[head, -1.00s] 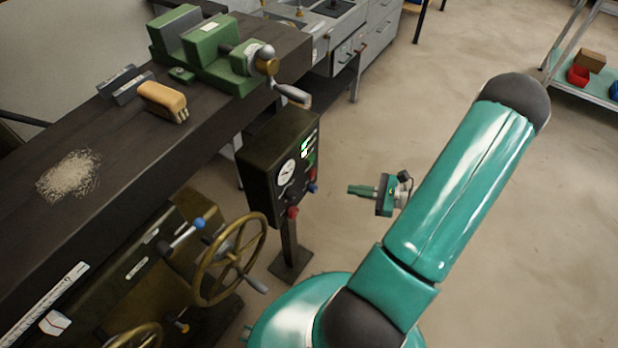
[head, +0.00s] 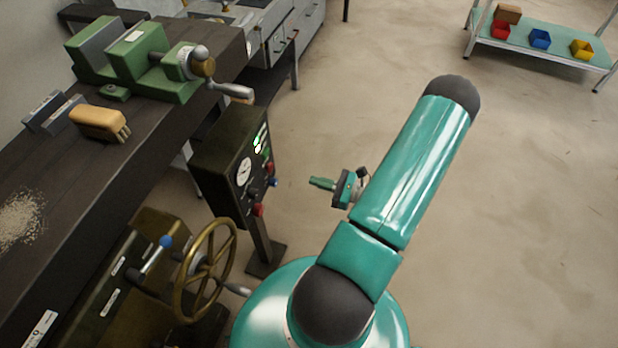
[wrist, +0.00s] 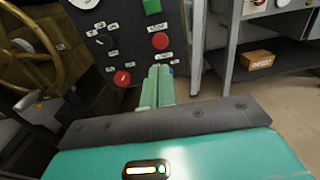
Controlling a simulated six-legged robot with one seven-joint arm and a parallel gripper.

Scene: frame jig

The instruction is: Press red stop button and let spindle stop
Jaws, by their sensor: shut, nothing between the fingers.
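A dark control box (head: 222,165) stands on a post beside the bench. In the wrist view its panel (wrist: 136,55) carries a round red button (wrist: 160,41) at the upper right and a red knob or button (wrist: 122,78) lower left. The labels are too small to read, so I cannot tell which is the stop button. My gripper (wrist: 158,72) is shut and empty, its fingertips just below the upper red button in the picture. In the head view my gripper (head: 312,182) is right of the box with a gap between. I cannot make out the spindle.
A brass handwheel (head: 207,268) and levers stand left of the box. A shelf with coloured bins (head: 540,39) is far right. The floor on the right is clear.

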